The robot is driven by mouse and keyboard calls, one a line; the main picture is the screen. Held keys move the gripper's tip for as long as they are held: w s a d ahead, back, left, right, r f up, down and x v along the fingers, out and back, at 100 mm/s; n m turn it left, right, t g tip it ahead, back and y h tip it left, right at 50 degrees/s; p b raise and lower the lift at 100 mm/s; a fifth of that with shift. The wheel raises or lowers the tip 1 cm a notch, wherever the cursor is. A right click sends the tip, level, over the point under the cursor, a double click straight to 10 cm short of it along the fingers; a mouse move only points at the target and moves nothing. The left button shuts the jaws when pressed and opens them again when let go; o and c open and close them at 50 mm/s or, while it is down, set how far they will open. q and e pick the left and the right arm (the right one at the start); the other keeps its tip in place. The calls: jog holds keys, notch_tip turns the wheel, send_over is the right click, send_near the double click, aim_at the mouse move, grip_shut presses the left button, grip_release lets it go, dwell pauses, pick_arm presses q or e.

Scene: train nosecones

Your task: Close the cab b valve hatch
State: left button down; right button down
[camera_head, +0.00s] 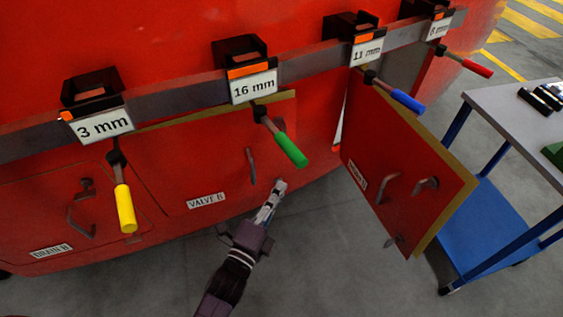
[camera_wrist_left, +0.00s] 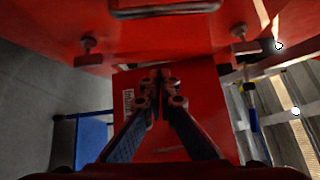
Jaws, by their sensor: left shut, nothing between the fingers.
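The valve hatch (camera_head: 185,160), a red panel labelled VALVE B, is in the middle of the red nosecone in the head view. A yellowish edge shows along its top, so it looks slightly ajar; how far is hard to tell. It has a handle (camera_head: 250,166) near its right side. My left gripper (camera_head: 279,187) is shut and empty, just right of and below that handle; whether it touches the panel is unclear. In the left wrist view the closed fingers (camera_wrist_left: 160,78) show before red panels, with a handle (camera_wrist_left: 165,10) at the top. My right gripper is not in view.
Another red hatch (camera_head: 400,165) stands wide open to the right. The DRAIN B hatch (camera_head: 65,215) is at the left. Tools with yellow (camera_head: 125,208), green (camera_head: 290,149), blue (camera_head: 407,101) and red (camera_head: 477,68) grips hang from the rail. A blue cart (camera_head: 500,215) stands at right.

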pick_arm(q)
jog(key=w, duration=0.2)
jog(key=w+p, duration=0.1)
jog(key=w, duration=0.4)
jog(key=shift+w+d+r, duration=0.25)
jog(key=shift+w+r, duration=0.1)
jog(key=shift+w, duration=0.05)
jog(key=shift+w+a, duration=0.15)
jog(key=shift+w, duration=0.15)
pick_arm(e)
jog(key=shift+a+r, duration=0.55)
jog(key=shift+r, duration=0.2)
